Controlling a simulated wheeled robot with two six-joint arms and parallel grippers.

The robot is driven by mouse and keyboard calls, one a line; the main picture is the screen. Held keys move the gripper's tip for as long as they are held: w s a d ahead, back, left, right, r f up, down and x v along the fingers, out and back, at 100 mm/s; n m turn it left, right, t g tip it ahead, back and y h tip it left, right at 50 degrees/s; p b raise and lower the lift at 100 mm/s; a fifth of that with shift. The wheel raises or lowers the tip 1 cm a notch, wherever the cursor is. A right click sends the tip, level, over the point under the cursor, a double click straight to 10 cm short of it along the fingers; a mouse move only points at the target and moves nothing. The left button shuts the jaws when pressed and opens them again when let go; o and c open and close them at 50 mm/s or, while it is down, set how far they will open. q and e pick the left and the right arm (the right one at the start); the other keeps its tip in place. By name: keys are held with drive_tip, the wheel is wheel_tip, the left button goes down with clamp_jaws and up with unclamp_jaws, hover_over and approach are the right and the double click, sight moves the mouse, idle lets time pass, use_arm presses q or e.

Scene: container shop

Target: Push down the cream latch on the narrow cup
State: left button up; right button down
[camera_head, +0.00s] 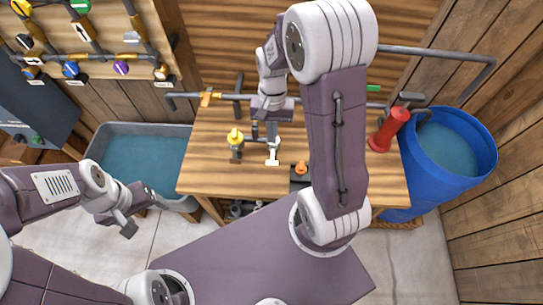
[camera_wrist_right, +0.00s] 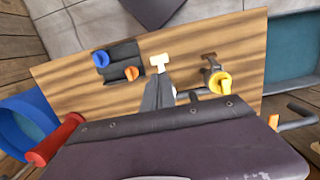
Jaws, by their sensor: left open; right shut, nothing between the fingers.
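A small cream T-shaped piece (camera_head: 272,160), which looks like the latch, is near the middle of the wooden table. It also shows in the right wrist view (camera_wrist_right: 160,62). I cannot make out a narrow cup; my gripper hides part of this area. My right gripper (camera_head: 272,136) is shut and empty, pointing down just behind the cream piece. In the right wrist view its fingertips (camera_wrist_right: 160,78) are close to the piece; I cannot tell whether they touch. My left gripper (camera_head: 128,224) is open and empty, left of the table, over the floor.
A yellow-topped valve (camera_head: 235,138) stands left of the cream piece. A black block with an orange knob (camera_head: 301,168) is to its right; a blue knob (camera_wrist_right: 101,59) shows there too.

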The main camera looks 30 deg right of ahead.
sight(271, 163)
drive_tip(key=f, duration=0.7)
drive_tip(key=s+f, duration=0.1)
drive_tip(key=f, duration=0.3)
drive_tip(key=shift+s+a+f+p, duration=0.1)
drive_tip(key=shift+a+f+p, duration=0.1)
drive_tip(key=shift+a+p, duration=0.2)
